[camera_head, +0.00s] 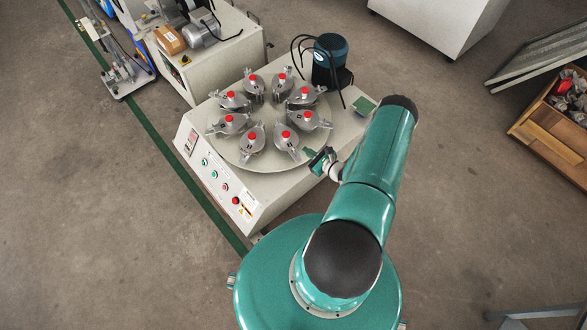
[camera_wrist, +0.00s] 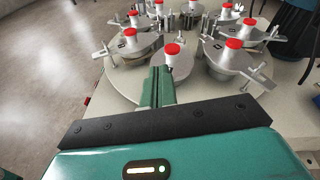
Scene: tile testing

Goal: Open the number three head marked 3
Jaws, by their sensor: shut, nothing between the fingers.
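Several metal heads with red caps stand in a ring on a round plate (camera_head: 262,133) on top of a white machine. No number on any head is legible, so I cannot tell which is marked 3. My gripper (camera_head: 320,158) is at the plate's right front edge, close to the front-right head (camera_head: 286,142). In the wrist view my gripper's green fingers (camera_wrist: 158,84) are together and empty, pointing at the nearest head (camera_wrist: 181,64). They overlap its left part in the picture; I cannot tell whether they touch it. Its lower left side is hidden behind them.
A dark green motor (camera_head: 329,55) with black cables stands behind the plate on the right. The machine's front panel (camera_head: 217,180) carries several buttons. A second white machine (camera_head: 222,55) stands behind on the left. A wooden crate (camera_head: 550,140) lies at far right. Floor in front is clear.

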